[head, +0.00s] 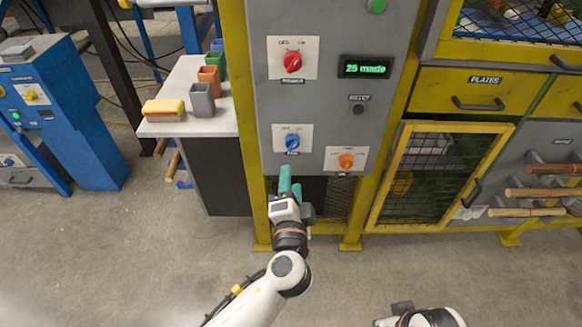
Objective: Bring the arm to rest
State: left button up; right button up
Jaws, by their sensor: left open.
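My left arm reaches up from the bottom middle of the head view. Its gripper (290,180), with teal fingers, is open and points at the lower part of the grey control panel (330,110). It is just below the blue knob (292,142) in the picture, and I cannot tell whether it touches the panel. I see nothing held between the fingers. Part of my right arm (432,318) shows at the bottom edge, and its gripper is not in view.
The panel has a red knob (292,62), an orange knob (346,161) and a display (365,67) reading "25 made". A side table (180,80) with small bins stands left. A yellow mesh door (430,175) and protruding wooden rods (540,194) are right. Floor in front is clear.

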pick_arm(q)
jog(key=shift+s, duration=0.5)
